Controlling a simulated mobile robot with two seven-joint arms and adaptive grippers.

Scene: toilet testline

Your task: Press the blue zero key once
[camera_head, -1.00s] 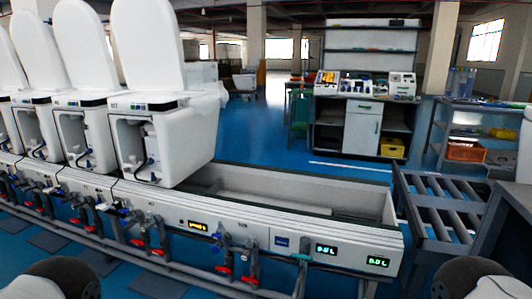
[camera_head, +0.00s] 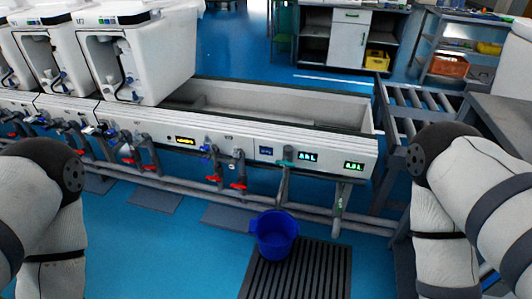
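A long white panel (camera_head: 225,140) runs along the front of the test trough. It carries a small blue rectangle (camera_head: 266,151) left of two green-lit displays, (camera_head: 308,157) and (camera_head: 353,166). The blue rectangle may be the blue zero key, but its marking is too small to read. An amber-lit display (camera_head: 186,140) sits further left on the panel. My left and right arms show at the lower left and lower right. Both grippers are out of view, and neither arm touches the panel.
A blue bucket (camera_head: 274,236) stands by a dark slatted mat (camera_head: 297,273) below the panel. Pipes with red-handled valves (camera_head: 239,186) run under it. White toilets (camera_head: 138,58) stand at the left. A roller conveyor (camera_head: 420,105) is at the right. Blue floor is open in front.

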